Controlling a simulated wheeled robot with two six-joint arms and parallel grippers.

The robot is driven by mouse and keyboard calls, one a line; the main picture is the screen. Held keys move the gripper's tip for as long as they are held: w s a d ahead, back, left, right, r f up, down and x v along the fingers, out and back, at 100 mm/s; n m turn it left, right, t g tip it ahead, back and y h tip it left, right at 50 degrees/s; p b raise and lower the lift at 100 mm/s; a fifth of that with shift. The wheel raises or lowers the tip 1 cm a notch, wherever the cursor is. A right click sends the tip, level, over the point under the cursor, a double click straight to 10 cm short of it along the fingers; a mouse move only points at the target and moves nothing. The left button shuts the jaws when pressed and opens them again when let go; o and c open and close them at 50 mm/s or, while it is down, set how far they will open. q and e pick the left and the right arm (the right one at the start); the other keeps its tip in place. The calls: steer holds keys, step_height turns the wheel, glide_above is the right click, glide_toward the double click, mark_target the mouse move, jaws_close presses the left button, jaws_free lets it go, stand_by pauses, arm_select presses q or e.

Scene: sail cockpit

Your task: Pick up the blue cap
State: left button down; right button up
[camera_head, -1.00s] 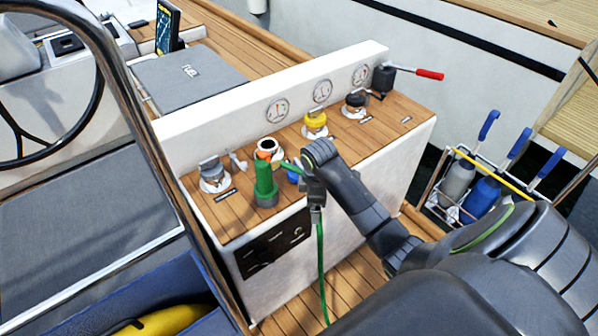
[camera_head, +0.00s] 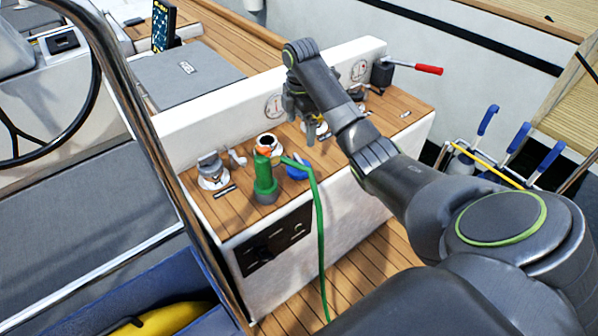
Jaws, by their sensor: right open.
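The blue cap (camera_head: 297,171) lies on the wooden top of the white console, just right of the green hose nozzle (camera_head: 265,180). It is partly covered by the green hose. My right gripper (camera_head: 303,130) is open, above and beyond the blue cap, over the middle of the console top and apart from the cap. It hides the spot where a yellow cap showed earlier. My left gripper is out of view.
An open white-rimmed filler (camera_head: 268,143) is just behind the nozzle. A grey-capped filler (camera_head: 211,168) is at the left. The green hose (camera_head: 320,240) hangs down the console front. A red-handled lever (camera_head: 428,70) sticks out at the far right.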

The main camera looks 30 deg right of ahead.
steer(key=b, duration=0.4)
glide_toward(299, 166)
steer(key=shift+w+d+f, duration=0.1)
steer(key=shift+w+d, duration=0.25)
steer(key=shift+d, duration=0.05)
step_height(299, 166, down, 6)
steer(key=shift+r+p, duration=0.25)
steer(key=shift+p, duration=0.15)
steer(key=shift+w+f, duration=0.15)
steer(key=shift+f, duration=1.35)
steer(key=shift+w+f, duration=0.15)
steer(key=shift+f, duration=1.35)
steer(key=shift+r, duration=0.1)
steer(key=c, duration=1.1)
